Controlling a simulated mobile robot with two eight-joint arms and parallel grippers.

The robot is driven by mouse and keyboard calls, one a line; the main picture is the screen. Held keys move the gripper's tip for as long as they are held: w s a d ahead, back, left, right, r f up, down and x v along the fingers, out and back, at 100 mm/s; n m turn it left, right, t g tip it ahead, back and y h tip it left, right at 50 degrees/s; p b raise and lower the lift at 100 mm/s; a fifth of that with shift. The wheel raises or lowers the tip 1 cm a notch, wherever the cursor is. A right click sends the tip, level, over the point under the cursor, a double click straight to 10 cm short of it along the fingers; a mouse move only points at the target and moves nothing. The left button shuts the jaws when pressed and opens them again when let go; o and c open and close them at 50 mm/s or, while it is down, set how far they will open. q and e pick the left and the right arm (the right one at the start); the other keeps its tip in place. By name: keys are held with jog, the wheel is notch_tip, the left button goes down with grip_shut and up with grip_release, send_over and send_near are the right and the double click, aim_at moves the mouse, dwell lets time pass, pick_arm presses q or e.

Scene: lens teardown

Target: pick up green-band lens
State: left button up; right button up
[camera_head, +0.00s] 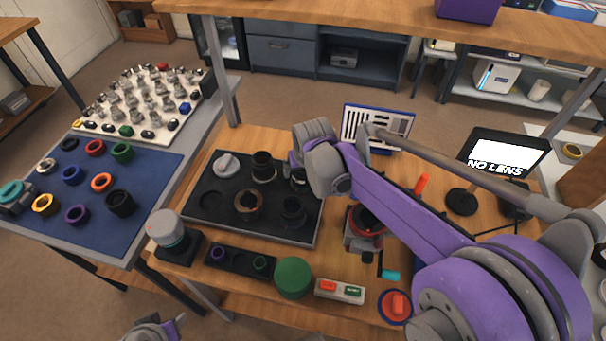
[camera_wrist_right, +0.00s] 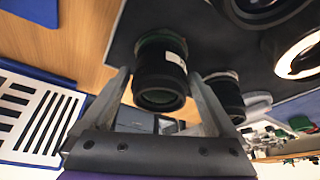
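The green-band lens (camera_wrist_right: 160,80) is a black barrel with a dull green ring, upright on the dark tray in the right wrist view. In the head view, it seems to be the dark lens (camera_head: 299,180) at the tray's right back edge, partly hidden by my right gripper (camera_head: 303,163). In the right wrist view, my right gripper (camera_wrist_right: 160,80) has its fingers apart, one on each side of the lens. Small gaps seem to show; firm contact cannot be seen. My left gripper (camera_head: 165,327) is only partly in view at the bottom edge, its fingers unclear.
The dark tray (camera_head: 213,211) holds several other lenses, one close to the right finger (camera_wrist_right: 227,95). A striped chart (camera_head: 376,129) stands behind. A red-ringed crank device (camera_head: 366,222) is at the right, below my right arm. A screen (camera_head: 508,155) reads "NO LENS".

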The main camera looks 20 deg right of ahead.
grip_shut()
jog(key=shift+r, duration=0.1)
